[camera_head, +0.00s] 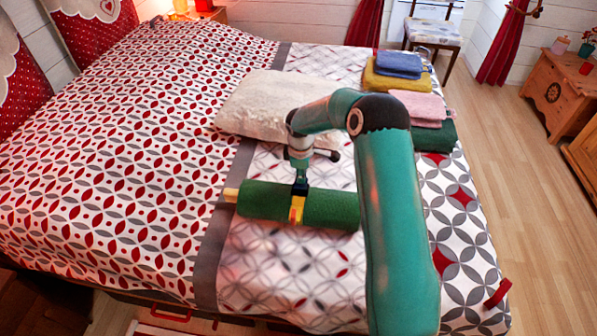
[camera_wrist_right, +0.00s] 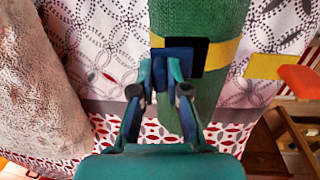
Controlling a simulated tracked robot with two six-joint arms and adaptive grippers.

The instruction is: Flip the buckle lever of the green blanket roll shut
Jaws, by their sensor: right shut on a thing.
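The green blanket roll (camera_head: 335,208) lies on the bed, with a yellow strap (camera_head: 296,210) around it. In the right wrist view the roll (camera_wrist_right: 198,15) runs up the picture, and the strap (camera_wrist_right: 222,54) crosses it under a dark buckle plate (camera_wrist_right: 190,50). My right gripper (camera_head: 301,186) reaches down to the buckle from above. In the wrist view its fingertips (camera_wrist_right: 166,72) are close together at the buckle's left edge, shut on the buckle lever, which the fingers mostly hide. My left gripper is not in view.
A cream fleece pillow (camera_head: 265,106) lies behind the roll; it also shows in the wrist view (camera_wrist_right: 40,90). Folded blue (camera_head: 399,64), yellow (camera_head: 385,80), pink (camera_head: 420,104) and dark green (camera_head: 436,136) cloths lie along the bed's right side. The bed's left side is clear.

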